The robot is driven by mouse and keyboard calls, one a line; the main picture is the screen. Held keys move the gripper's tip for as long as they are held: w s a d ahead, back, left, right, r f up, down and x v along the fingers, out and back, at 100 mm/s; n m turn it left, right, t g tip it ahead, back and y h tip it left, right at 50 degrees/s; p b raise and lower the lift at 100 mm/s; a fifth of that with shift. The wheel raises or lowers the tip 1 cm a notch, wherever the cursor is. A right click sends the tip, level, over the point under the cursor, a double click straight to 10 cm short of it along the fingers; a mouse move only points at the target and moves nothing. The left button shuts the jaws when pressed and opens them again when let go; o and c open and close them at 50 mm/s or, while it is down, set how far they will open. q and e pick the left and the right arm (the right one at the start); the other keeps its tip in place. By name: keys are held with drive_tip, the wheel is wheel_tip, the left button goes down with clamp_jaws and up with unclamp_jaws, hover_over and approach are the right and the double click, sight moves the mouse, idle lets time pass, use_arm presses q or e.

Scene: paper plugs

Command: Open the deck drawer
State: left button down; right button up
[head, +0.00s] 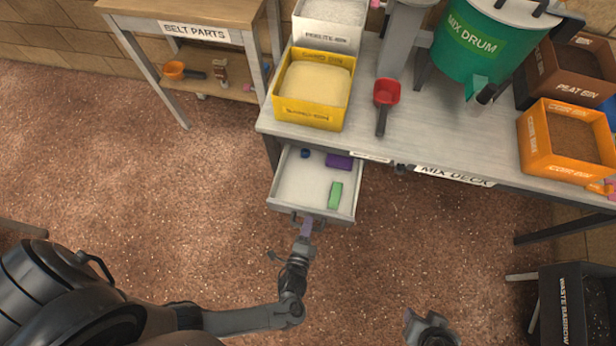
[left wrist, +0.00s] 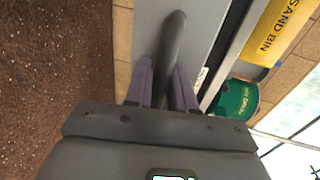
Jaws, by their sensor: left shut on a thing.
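The deck drawer (head: 300,185) stands pulled out from under the mix deck (head: 440,135), its inside in plain sight. A green block (head: 335,195), a purple item (head: 339,161) and a small blue item (head: 305,153) lie in it. My left gripper (head: 307,225), with purple fingers, is shut on the dark drawer handle (head: 294,217) at the front. In the left wrist view the dark handle bar (left wrist: 174,45) runs between the two fingers (left wrist: 163,85). My right gripper (head: 430,326) is at the bottom edge, away from the drawer; its jaws are not clear.
On the deck stand a yellow sand bin (head: 312,112), a red scoop (head: 386,92), the green mix drum (head: 475,45) and an orange bin (head: 535,145). A belt parts table (head: 175,12) is at upper left. The floor before the drawer is clear.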

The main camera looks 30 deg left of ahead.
use_arm(q)
drive_tip(key=c, duration=1.1)
unclamp_jaws()
drive_tip(key=shift+d, duration=0.1)
drive_tip(key=shift+s+d+r, duration=0.1)
drive_tip(key=shift+s+r, duration=0.05)
drive_tip(key=shift+s, duration=0.25)
drive_tip(key=p+v, duration=0.2)
drive_tip(key=v, duration=0.8)
drive_tip(key=shift+p, duration=0.3)
